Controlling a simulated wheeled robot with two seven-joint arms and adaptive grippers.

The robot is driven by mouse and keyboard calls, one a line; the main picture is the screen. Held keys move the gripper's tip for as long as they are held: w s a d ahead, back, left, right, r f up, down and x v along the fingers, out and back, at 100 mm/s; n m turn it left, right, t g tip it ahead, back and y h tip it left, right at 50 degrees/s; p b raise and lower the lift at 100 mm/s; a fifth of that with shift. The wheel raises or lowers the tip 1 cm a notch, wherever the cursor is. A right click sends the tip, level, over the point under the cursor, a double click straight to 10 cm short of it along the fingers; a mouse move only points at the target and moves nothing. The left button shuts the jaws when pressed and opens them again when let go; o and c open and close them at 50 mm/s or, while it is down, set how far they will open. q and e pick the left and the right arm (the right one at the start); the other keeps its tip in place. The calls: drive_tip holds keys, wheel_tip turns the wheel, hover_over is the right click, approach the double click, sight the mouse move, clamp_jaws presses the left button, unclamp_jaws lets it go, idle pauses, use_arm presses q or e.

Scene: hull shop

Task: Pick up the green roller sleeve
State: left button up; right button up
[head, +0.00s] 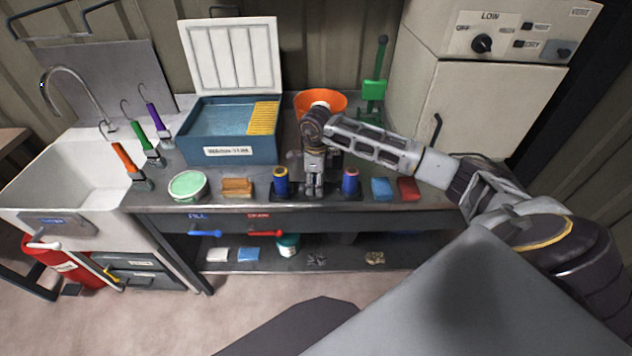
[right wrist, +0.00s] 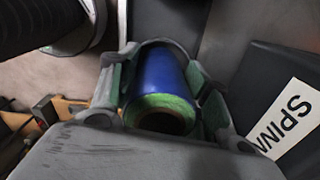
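The green roller sleeve (right wrist: 160,108), a blue roll with a green end rim and a hollow core, sits between the fingers of my right gripper (right wrist: 160,80) in the right wrist view. The fingers lie close along both its sides and look shut on it. In the head view my right gripper (head: 314,188) points down between two other blue sleeves, and it hides the green one. The left of these sleeves (head: 280,182) has a yellow top, the right one (head: 350,183) a reddish top. Whether the held sleeve touches the bench cannot be told. My left gripper is out of view.
A blue lidded box (head: 228,150) and an orange bowl (head: 332,98) stand behind the sleeves. A green stand (head: 374,88) is at the back. A round tub (head: 188,186), a brown block (head: 237,187), a blue block (head: 382,189) and a red block (head: 408,189) line the front.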

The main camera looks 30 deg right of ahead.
drive_tip(key=c, duration=0.5)
drive_tip(key=shift+r, duration=0.15)
drive_tip(key=shift+r+b, duration=0.9)
drive_tip(key=shift+r, duration=4)
